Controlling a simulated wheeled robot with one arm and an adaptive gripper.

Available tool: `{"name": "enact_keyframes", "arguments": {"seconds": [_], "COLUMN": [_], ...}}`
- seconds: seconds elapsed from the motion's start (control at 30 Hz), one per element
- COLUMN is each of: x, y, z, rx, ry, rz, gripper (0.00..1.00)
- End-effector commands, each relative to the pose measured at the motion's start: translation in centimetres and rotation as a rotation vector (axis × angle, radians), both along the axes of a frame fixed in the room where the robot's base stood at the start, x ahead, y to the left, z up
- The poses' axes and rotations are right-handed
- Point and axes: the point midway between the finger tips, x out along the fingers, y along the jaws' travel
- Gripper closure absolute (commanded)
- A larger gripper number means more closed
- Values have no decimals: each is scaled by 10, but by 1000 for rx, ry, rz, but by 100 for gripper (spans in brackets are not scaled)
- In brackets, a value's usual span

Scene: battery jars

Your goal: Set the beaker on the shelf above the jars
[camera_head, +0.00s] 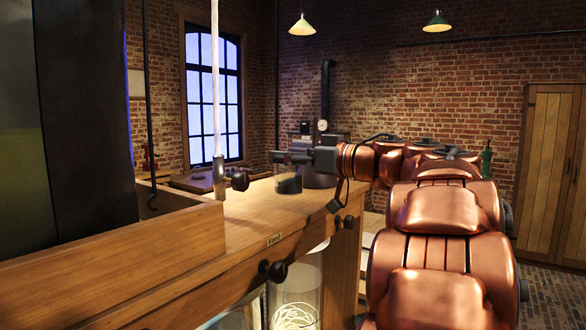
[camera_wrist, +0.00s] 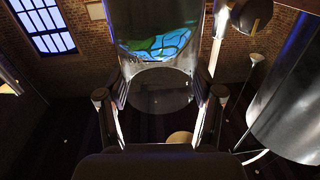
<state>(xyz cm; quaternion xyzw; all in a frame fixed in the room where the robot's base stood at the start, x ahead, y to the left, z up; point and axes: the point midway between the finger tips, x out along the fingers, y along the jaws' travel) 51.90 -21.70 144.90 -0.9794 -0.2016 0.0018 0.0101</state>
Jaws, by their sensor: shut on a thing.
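My gripper (camera_head: 283,158) reaches in from the right at the end of my copper arm, over the far end of the wooden shelf (camera_head: 262,212). I cannot tell whether the beaker touches the shelf. Glass jars stand below the shelf; one (camera_head: 297,292) holds a pale coil, and another (camera_head: 236,315) is partly cut off.
A pale upright rod (camera_head: 215,85) and a dark knob (camera_head: 240,181) stand beside the gripper on the left. A wooden ledge (camera_head: 150,250) runs along the shelf's left side. Dark knobs (camera_head: 278,271) project from the shelf's front. The shelf's middle looks bare.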

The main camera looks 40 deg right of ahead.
Motion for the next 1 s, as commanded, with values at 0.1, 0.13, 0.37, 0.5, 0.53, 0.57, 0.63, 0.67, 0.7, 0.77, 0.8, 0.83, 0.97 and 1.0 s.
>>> {"name": "enact_keyframes", "arguments": {"seconds": [0.1, 0.13, 0.37, 0.5, 0.53, 0.57, 0.63, 0.67, 0.7, 0.77, 0.8, 0.83, 0.97, 1.0], "x": [11, 14, 34, 45, 47, 50, 55, 57, 59, 62, 64, 65, 66, 67], "y": [-12, -14, -37, -50, -54, -57, -63, -65, -67, -71, -73, -74, -76, -76], "z": [-1, -1, -4, -5, -6, -7, -7, -7, -7, -8, -8, -9, -11, -12], "rx": [1, 0, 1, 0, 2, 3, 2, 0, -1, -1, 0, 0, 2, 1], "ry": [0, 0, 0, 0, 1, 1, 1, 0, 0, 0, 0, 0, 1, 0], "rz": [5, 5, 7, 6, 5, 5, 5, 5, 5, 5, 5, 5, 5, 6], "gripper": [73, 73, 73, 73, 73, 73, 73, 73, 73, 73, 73, 73, 73, 73]}}
